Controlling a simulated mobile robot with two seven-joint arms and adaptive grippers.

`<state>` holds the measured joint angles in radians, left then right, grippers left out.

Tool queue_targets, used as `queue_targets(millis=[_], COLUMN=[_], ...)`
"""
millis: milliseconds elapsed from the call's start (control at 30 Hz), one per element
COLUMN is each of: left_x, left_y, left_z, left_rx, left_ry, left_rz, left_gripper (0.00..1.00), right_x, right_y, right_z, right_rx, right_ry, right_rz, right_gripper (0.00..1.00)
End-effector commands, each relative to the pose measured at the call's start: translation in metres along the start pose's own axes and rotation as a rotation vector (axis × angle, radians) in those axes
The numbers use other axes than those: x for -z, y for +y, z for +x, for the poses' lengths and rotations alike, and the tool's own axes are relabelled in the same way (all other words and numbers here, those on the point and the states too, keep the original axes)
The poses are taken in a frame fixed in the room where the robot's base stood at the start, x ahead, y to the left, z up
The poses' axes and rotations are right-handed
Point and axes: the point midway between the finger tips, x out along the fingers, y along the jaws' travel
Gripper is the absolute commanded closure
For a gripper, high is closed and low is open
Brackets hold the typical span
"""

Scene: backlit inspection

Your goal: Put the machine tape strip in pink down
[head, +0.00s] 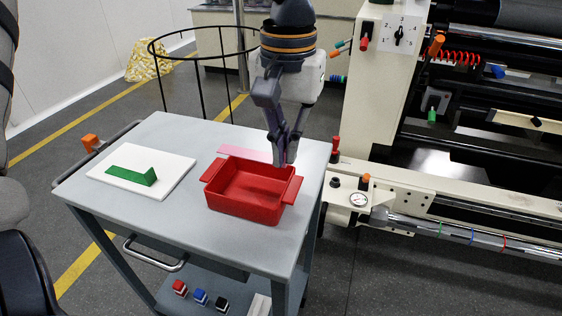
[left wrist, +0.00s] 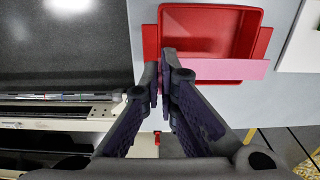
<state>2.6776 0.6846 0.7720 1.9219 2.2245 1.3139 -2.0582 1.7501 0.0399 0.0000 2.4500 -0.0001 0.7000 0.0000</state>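The pink tape strip (head: 246,153) shows as a thin flat band behind the red tray (head: 249,208) in the head view. In the left wrist view the pink strip (left wrist: 228,69) runs right from my fingers and crosses in front of the tray's near rim, so it seems held above the cart. My left gripper (head: 284,162) points down at the tray's back right corner. Its fingers (left wrist: 166,62) are nearly together, closed on the strip's end, which they mostly hide. My right gripper is not in view.
A white board (head: 132,181) with a green strip (head: 132,175) lies on the left of the grey cart (head: 165,233). The cart top is clear in front of the tray. A cream machine (head: 375,110) stands close on the right. A black wire hoop (head: 205,55) stands behind.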

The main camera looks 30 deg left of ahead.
Motion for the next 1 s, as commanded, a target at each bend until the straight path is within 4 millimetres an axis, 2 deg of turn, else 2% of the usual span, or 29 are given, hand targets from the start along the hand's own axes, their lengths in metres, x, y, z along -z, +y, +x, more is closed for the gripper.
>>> queue_targets(millis=[33, 100, 200, 900, 933, 1000], left_x=[-0.002, -0.001, -0.001, -0.001, -0.001, -0.001], left_y=[-0.007, -0.005, -0.005, -0.004, -0.004, -0.004], left_z=[0.008, 0.023, 0.035, 0.048, 0.048, 0.048], left_rx=[0.000, 0.002, 0.002, 0.000, 0.000, 0.000], left_ry=[-0.003, -0.003, -0.003, -0.002, -0.002, -0.002], left_rz=[-0.001, 0.000, 0.001, -0.001, -0.001, -0.001], left_gripper=[1.00, 1.00, 1.00, 1.00, 0.96, 0.80], right_x=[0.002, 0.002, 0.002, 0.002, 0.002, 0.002], right_y=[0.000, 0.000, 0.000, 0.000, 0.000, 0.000], right_z=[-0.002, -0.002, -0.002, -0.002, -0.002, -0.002], right_rx=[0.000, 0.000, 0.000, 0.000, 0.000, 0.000], right_ry=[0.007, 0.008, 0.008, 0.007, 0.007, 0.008], right_rz=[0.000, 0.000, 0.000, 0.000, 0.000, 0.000], right_gripper=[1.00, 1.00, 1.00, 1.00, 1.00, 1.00])
